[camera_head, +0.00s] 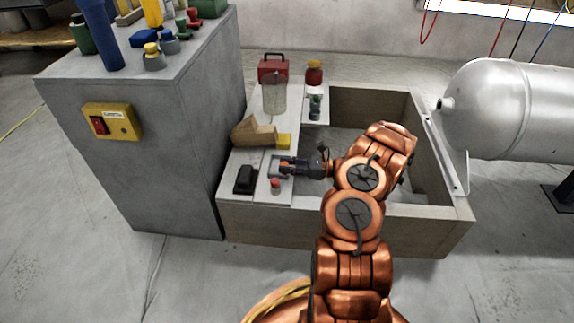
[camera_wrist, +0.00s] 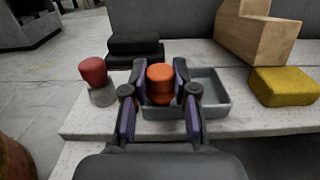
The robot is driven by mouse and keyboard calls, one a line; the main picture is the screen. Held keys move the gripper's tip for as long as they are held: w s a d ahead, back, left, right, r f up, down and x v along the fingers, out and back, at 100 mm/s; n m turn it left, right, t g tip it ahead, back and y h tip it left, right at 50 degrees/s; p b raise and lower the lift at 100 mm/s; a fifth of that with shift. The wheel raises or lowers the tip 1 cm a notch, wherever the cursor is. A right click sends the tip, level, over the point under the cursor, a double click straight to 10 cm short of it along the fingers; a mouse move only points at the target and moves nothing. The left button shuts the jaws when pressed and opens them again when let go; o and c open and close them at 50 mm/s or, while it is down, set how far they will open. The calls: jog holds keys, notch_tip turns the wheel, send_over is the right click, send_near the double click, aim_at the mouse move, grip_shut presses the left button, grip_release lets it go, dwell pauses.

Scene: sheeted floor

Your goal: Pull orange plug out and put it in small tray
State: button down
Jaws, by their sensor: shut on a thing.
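In the wrist view, the orange plug (camera_wrist: 160,78) stands between the two fingers of my gripper (camera_wrist: 161,92). The gripper is shut on it. The small grey tray (camera_wrist: 215,98) is right behind and around the plug in that view, and the plug appears over its left part; I cannot tell whether the plug touches the tray floor. In the head view, my gripper (camera_head: 288,167) reaches left over the light board, with the orange plug (camera_head: 284,163) at its tips and the small tray (camera_head: 277,172) below it.
A red plug in a grey socket (camera_wrist: 100,92) stands left of the gripper. A black block (camera_wrist: 135,48) lies behind it. A wooden block (camera_wrist: 255,35) and a yellow block (camera_wrist: 283,86) are to the right. A grey cabinet (camera_head: 165,170) stands left of the open box (camera_head: 440,178).

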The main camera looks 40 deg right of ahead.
jog(key=shift+f, duration=0.15)
jog(key=c, duration=0.8)
grip_release()
jog(key=shift+d, duration=0.15)
jog(key=v, duration=1.1)
jog(key=shift+s+d, duration=0.25)
jog(key=shift+s, duration=0.05)
